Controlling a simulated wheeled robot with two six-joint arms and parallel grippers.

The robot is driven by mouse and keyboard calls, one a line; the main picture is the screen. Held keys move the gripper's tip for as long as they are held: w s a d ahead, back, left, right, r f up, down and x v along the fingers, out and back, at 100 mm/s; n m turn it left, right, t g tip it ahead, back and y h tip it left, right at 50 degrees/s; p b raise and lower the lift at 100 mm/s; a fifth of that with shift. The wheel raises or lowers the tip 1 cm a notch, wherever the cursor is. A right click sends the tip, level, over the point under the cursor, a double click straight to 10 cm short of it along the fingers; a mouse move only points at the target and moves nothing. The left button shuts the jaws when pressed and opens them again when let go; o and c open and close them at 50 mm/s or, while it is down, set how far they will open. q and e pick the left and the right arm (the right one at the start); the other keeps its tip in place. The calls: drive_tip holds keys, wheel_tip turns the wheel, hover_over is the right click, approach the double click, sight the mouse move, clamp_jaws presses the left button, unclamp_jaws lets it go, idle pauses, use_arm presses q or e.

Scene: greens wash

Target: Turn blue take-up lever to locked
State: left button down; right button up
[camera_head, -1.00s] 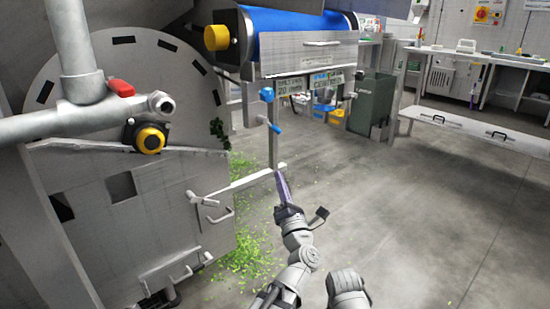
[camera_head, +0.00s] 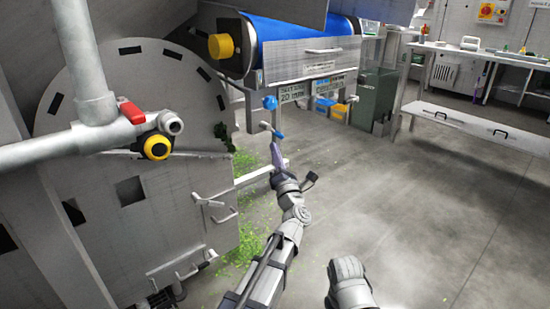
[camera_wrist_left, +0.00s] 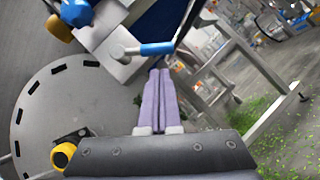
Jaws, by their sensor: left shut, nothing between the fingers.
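The blue take-up lever (camera_head: 277,134) sits on a grey pivot below the blue-belted conveyor's end. In the left wrist view the lever (camera_wrist_left: 157,48) points right from its pivot. My left gripper (camera_head: 274,148) has purple fingers, pressed together and empty. Its tips are just below the lever in the head view, and in the left wrist view the fingers (camera_wrist_left: 158,72) end close beneath the blue handle. I cannot tell whether they touch it. A round blue knob (camera_head: 270,102) is above the lever. My right gripper is not in view.
The blue conveyor belt (camera_head: 290,30) is overhead. Green scraps (camera_head: 245,215) litter the floor. A bench (camera_head: 465,122) stands right; the floor between is open.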

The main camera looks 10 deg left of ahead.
sight(281, 137)
use_arm(q)
drive_tip(key=shift+w+d+r+p, duration=0.2)
drive_tip(key=shift+w+r+p, duration=0.15)
drive_tip(key=shift+w+r, duration=0.2)
drive_tip(key=shift+w+d+r+n+y, duration=0.15)
drive_tip(key=shift+w+d+n+y, duration=0.1)
drive_tip(key=shift+n+y, duration=0.45)
drive_tip(key=n+y, duration=0.1)
drive_tip(key=w+n+g, duration=0.1)
drive_tip(key=n, duration=0.1)
drive_tip(key=n+y+b, duration=0.1)
drive_tip(key=shift+w+d+r+y, duration=0.15)
drive_tip(key=shift+d+r+y, duration=0.15)
drive_tip(key=shift+d+r, duration=0.1)
drive_tip(key=n+g+y, duration=0.1)
drive_tip(key=n, duration=0.1)
drive_tip(key=r+n+g+y, duration=0.1)
drive_tip(key=n, duration=0.1)
drive_tip(key=w+n+g+y, duration=0.1)
drive_tip(key=n, duration=0.1)
drive_tip(key=shift+d+r+y+p, duration=0.35)
drive_tip(key=shift+d+y+p, duration=0.05)
drive_tip(key=shift+r, duration=0.1)
